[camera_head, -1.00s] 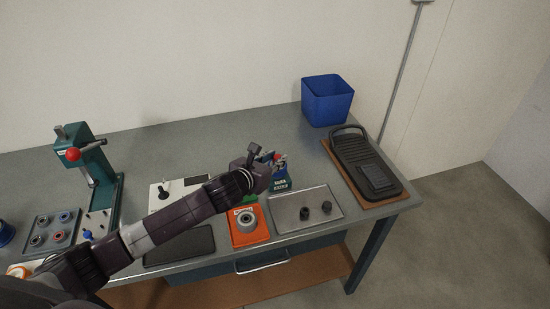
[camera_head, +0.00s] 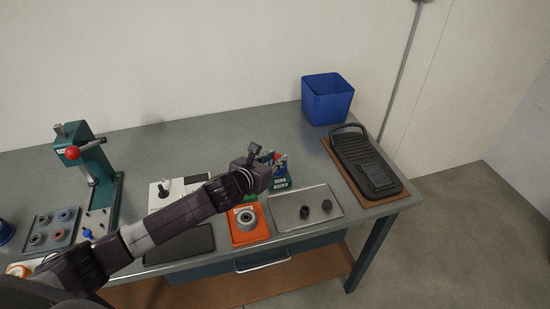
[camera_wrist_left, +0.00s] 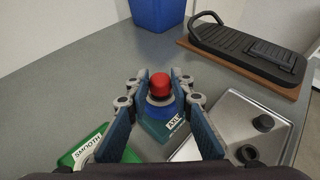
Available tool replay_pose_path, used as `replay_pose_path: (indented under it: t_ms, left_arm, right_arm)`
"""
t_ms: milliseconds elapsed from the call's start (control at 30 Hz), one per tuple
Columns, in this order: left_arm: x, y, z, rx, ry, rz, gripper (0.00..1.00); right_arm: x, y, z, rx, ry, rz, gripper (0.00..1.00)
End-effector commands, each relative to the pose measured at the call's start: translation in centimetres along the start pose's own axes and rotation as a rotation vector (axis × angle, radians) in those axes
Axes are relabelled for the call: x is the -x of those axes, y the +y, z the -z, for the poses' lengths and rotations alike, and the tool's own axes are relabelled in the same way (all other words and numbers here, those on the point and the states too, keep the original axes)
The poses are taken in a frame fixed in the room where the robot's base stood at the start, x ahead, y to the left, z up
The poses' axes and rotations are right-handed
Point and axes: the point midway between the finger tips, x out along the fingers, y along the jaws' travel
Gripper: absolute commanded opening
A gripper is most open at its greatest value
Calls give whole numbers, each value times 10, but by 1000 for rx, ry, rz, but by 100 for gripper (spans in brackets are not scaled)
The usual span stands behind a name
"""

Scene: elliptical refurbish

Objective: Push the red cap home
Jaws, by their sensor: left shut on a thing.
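The red cap (camera_wrist_left: 161,86) sits on top of a blue body (camera_wrist_left: 159,110) in the left wrist view. That body stands upright on a teal block labelled AXLE (camera_wrist_left: 174,124). My left gripper (camera_wrist_left: 160,90) has its fingers on both sides of the red-capped blue part and is shut on it. I cannot see exactly where the pads touch, nor any gap under the cap. In the head view the left gripper (camera_head: 271,160) is over the labelled block (camera_head: 281,184), and the fingers mostly hide the cap. My right gripper is not in view.
A green SMOOTH block (camera_wrist_left: 90,148) is at the left in the wrist view. A metal tray (camera_head: 320,194) with two dark knobs, an orange fixture (camera_head: 247,236), a black grill-like unit (camera_head: 352,152), a blue bin (camera_head: 327,99) and a teal press (camera_head: 84,150) stand around.

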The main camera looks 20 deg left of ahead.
Motion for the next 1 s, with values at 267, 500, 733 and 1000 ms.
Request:
replay_pose_path:
  t_ms: [267,500,733,1000]
  left_arm:
    - [-2,0,3,-1,0,0,12]
    - [-3,0,6,-1,0,-1,12]
    - [-4,0,9,-2,1,-1,12]
    - [-4,0,11,-1,4,-1,28]
  right_arm:
    - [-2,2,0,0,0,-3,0]
    - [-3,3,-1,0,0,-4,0]
    - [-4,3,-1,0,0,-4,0]
    - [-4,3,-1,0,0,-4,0]
